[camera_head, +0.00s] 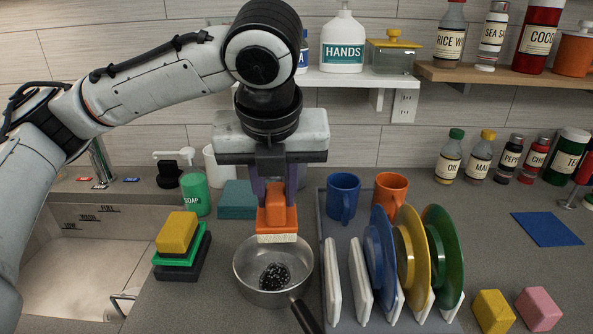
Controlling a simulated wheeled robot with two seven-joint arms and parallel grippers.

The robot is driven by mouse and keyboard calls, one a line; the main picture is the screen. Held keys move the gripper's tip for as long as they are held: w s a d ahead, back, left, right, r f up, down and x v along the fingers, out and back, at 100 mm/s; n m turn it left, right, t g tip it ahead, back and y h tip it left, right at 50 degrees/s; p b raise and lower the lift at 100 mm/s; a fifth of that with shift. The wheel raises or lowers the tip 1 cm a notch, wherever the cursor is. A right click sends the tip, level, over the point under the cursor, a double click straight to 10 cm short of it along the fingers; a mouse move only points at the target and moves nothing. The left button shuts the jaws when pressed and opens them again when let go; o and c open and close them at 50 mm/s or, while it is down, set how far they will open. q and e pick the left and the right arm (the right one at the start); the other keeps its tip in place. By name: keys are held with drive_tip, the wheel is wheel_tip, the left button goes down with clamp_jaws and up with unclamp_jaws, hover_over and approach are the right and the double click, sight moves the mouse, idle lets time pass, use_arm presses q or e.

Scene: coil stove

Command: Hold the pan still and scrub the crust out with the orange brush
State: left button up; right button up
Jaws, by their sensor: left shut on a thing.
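The metal pan (242,277) stands on the counter in the lower middle, its dark handle (305,317) pointing to the lower right. A dark, speckled crust patch (275,277) lies on its floor. My left gripper (275,190) points down above the pan's back side, shut on the orange brush (276,217). The brush's pale bristles (277,238) face down over the back rim of the pan. I cannot tell whether they touch the pan. My right gripper does not show.
A dish rack with blue, yellow and green plates (441,260) stands right of the pan, with blue (343,196) and orange mugs behind. Stacked sponges (178,232) and the sink (85,270) lie left. A soap bottle (195,192) stands behind the sponges.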

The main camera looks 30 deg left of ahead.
sight(278, 214)
use_arm(q)
drive_tip(key=shift+w+r+m, duration=0.1)
drive_tip(key=shift+w+m, duration=0.15)
drive_tip(key=shift+m, duration=0.15)
drive_tip(key=shift+s+f, duration=0.15)
drive_tip(key=shift+f, duration=0.45)
wheel_tip(278, 214, down, 2)
drive_tip(key=shift+f+b, duration=0.15)
drive_tip(key=shift+b, duration=0.4)
drive_tip(key=shift+f+b, duration=0.5)
drive_tip(key=shift+f, duration=0.15)
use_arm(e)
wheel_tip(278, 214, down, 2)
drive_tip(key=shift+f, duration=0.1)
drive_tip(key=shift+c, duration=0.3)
